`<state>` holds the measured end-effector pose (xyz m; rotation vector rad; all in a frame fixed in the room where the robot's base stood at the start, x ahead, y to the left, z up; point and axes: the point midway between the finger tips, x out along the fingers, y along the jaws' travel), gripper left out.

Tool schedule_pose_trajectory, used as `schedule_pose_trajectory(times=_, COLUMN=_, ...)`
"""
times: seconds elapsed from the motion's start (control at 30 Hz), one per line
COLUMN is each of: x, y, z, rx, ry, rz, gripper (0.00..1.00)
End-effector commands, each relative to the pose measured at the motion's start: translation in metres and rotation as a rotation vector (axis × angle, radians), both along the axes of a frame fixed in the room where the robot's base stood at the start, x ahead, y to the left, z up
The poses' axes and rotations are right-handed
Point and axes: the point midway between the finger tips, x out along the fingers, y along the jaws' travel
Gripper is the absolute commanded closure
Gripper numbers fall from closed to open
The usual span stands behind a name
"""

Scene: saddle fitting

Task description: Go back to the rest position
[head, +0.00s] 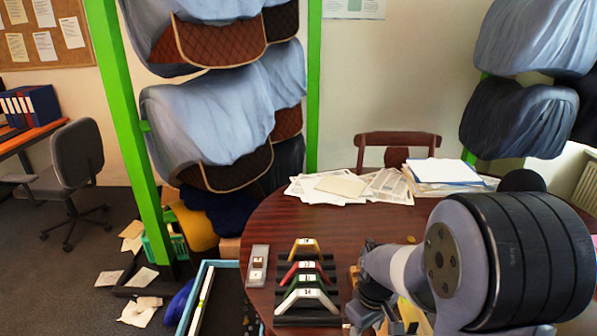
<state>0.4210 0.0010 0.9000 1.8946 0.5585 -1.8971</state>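My arm comes in from the right over the round wooden table (330,225). My gripper (372,318) is low in the head view, just right of a black rack (327,318). Its fingers are partly cut off and hidden by my own arm, so I cannot tell whether it is open or holds anything.
A grey holder (258,262) lies left of the rack. Papers (350,186) and a stack (440,176) cover the table's back. A blue-rimmed crate (198,283) is at lower left. Green-post racks (124,110) carry covered saddles (205,120). A wooden chair (397,138) stands behind.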

Motion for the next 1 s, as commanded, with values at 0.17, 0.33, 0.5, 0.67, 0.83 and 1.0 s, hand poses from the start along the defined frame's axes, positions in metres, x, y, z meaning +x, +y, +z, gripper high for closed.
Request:
schedule_pose_trajectory(times=0.17, x=-0.001, y=0.000, z=-0.034, rx=0.001, ry=0.006, rz=-0.003, gripper=0.48)
schedule_pose_trajectory(times=0.33, x=-0.001, y=0.000, z=-0.055, rx=0.001, ry=0.004, rz=-0.004, gripper=0.48)
schedule_pose_trajectory(times=0.5, x=-0.001, y=0.000, z=-0.066, rx=0.001, ry=0.002, rz=-0.004, gripper=0.48)
schedule_pose_trajectory(times=0.67, x=0.000, y=0.000, z=-0.068, rx=0.001, ry=0.001, rz=-0.005, gripper=0.48)
schedule_pose_trajectory(times=0.83, x=0.000, y=0.000, z=-0.068, rx=0.001, ry=0.001, rz=-0.005, gripper=0.48)
schedule_pose_trajectory(times=1.0, x=-0.002, y=0.000, z=-0.065, rx=0.001, ry=0.004, rz=-0.008, gripper=0.48)
